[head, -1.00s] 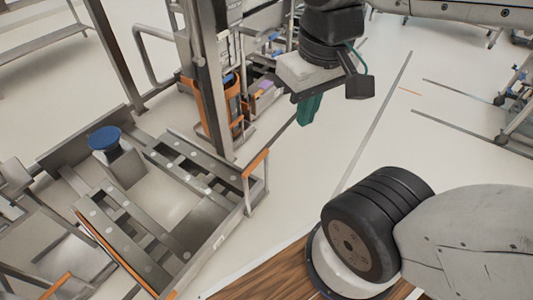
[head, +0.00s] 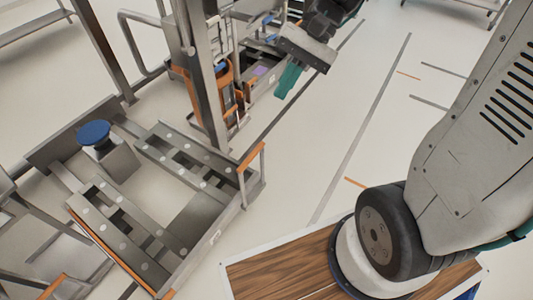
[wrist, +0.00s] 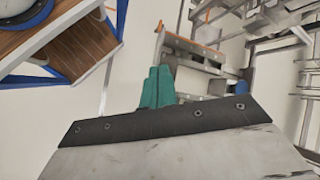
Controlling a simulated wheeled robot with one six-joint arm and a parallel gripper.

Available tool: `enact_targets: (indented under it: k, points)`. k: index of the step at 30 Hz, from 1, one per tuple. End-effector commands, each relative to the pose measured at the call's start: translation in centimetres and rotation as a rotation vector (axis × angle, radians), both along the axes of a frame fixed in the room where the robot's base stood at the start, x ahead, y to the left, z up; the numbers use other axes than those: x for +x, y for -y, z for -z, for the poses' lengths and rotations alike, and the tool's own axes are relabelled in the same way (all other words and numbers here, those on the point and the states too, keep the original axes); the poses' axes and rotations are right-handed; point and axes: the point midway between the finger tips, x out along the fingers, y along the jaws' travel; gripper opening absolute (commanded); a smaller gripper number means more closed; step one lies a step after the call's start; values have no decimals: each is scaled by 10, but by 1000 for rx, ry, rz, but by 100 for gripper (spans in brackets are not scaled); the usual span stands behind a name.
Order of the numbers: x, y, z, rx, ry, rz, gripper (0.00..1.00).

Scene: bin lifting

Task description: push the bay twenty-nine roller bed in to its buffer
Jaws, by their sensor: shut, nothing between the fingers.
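The roller bed (head: 205,172) is a grey metal frame with two dotted rails at the lower left of the head view. An orange-topped handle (head: 251,157) stands at its right end. The blue round buffer (head: 94,132) sits on a grey block toward its far left end, with a gap between. My gripper (head: 288,80) has green fingers, shut and empty, in the air above and right of the bed, apart from the handle. In the wrist view the fingers (wrist: 158,87) point toward the bed (wrist: 195,60), and the buffer (wrist: 243,88) shows at right. No bay number is legible.
A steel upright (head: 203,85) rises behind the bed. An orange-and-grey unit (head: 228,88) with small items stands close behind it, near my gripper. Open pale floor (head: 300,160) with dark lines lies right of the bed.

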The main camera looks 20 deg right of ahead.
Motion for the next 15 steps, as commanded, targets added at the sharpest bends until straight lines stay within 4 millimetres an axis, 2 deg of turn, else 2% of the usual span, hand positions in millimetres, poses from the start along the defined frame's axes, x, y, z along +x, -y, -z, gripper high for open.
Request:
enact_targets:
  k: [3,8,11,15]
  points:
    - [39,1,29,129,-100,119,0]
    - [88,7,73,297,-206,292,0]
    - [117,16,106,394,-266,409,0]
    - [152,33,162,523,-340,584,0]
